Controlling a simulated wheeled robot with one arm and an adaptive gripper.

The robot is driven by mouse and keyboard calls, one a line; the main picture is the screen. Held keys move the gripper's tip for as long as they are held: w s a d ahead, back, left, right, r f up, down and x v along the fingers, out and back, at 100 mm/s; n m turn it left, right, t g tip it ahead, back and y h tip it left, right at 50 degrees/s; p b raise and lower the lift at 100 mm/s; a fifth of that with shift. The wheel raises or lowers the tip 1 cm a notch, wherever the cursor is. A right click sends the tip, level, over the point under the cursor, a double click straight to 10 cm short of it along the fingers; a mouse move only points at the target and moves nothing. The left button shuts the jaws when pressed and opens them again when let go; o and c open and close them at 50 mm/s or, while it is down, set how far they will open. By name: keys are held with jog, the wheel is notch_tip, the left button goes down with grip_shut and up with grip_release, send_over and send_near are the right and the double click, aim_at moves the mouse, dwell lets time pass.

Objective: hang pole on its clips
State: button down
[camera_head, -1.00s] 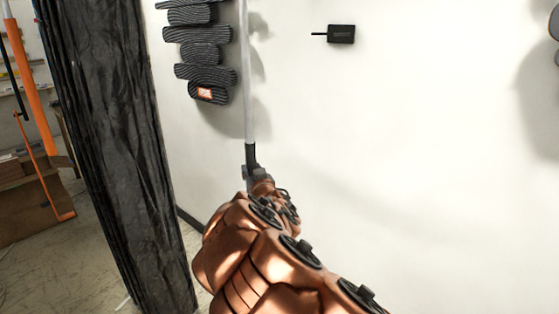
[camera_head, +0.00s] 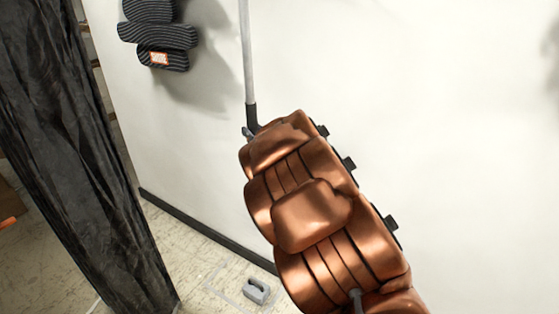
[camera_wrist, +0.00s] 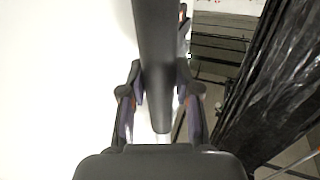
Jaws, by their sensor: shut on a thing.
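My gripper (camera_head: 251,131) is mostly hidden behind my copper-coloured arm in the head view. The pole (camera_head: 246,55), light grey with a dark lower end, rises from it nearly upright and leaves the top of the picture. In the wrist view, my gripper (camera_wrist: 160,98) has one finger on each side of the dark pole (camera_wrist: 154,45) and is shut on it. The pole's near end shows just above the gripper's palm. I cannot make out the clips in either current view.
A white wall (camera_head: 440,90) fills the right side. A dark ribbed wall relief (camera_head: 157,36) with an orange label hangs left of the pole. A black, wrinkled column (camera_head: 65,140) stands at the left. A small grey block (camera_head: 256,291) lies on the floor below my arm.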

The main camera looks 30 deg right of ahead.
jog(key=s+d+f+n+y+b, duration=0.1)
jog(key=s+y, duration=0.1)
jog(key=s, duration=0.3)
jog(key=s+d+f+n+g+y+b, duration=0.1)
jog(key=s+y, duration=0.1)
jog(key=s, duration=0.4)
jog(key=shift+s+d+f+n, duration=0.2)
jog(key=shift+s+d+n, duration=0.1)
jog(key=shift+d, duration=0.05)
jog(key=shift+s, duration=0.1)
jog(key=w+d+f+p, duration=0.1)
jog(key=w+d+p, duration=0.2)
jog(key=d, duration=0.4)
jog(key=w+d+f+p, duration=0.2)
jog(key=w+d+p, duration=0.2)
jog(key=d, duration=0.3)
jog(key=shift+w+d, duration=0.4)
jog(key=shift+w, duration=0.4)
dwell(2.0)
dwell(0.3)
